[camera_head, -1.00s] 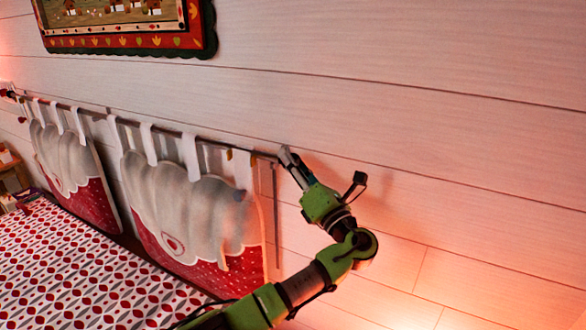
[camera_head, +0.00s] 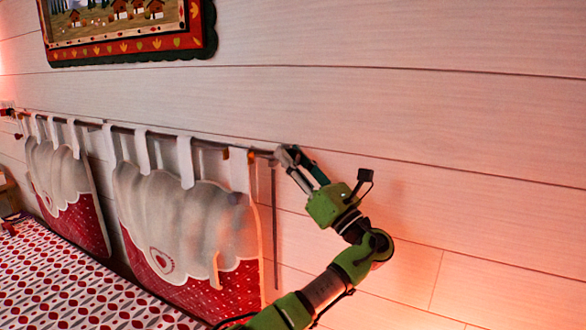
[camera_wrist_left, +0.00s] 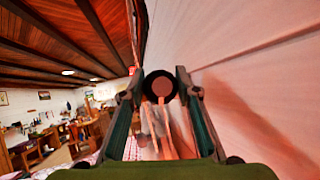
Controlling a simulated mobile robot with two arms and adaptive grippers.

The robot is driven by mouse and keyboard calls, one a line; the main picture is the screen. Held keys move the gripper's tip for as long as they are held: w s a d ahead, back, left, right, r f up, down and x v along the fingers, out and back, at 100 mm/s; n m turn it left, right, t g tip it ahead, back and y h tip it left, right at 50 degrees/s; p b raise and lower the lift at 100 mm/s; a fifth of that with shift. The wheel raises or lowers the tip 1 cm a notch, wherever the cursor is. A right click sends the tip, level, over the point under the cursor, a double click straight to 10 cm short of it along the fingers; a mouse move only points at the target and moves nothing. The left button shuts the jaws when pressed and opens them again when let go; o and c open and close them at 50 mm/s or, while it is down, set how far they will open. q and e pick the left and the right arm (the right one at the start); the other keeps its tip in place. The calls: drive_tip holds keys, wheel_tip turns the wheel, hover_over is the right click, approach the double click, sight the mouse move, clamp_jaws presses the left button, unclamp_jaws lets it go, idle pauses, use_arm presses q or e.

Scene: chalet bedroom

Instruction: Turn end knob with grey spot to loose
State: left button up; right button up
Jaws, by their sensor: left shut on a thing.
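My left gripper (camera_head: 287,156) is at the right end of a dark wall rod (camera_head: 215,145) and shut on the end knob. In the left wrist view, the knob (camera_wrist_left: 161,86) is a dark round ring with a dull pinkish-grey centre. It sits between the fingertips of my left gripper (camera_wrist_left: 160,88). In the head view the fingers largely hide the knob. I cannot tell how far it is turned. My right gripper is not in view.
Two red and white cushions, a near one (camera_head: 185,215) and a far one (camera_head: 60,165), hang from the rod by white loops. The white plank wall (camera_head: 450,130) is close beside the gripper. A patterned bed (camera_head: 60,275) lies below. A framed picture (camera_head: 130,52) hangs above.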

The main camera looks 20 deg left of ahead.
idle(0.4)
use_arm(q)
drive_tip(key=o, duration=1.1)
drive_tip(key=shift+d+f, duration=0.1)
drive_tip(key=v, duration=1.2)
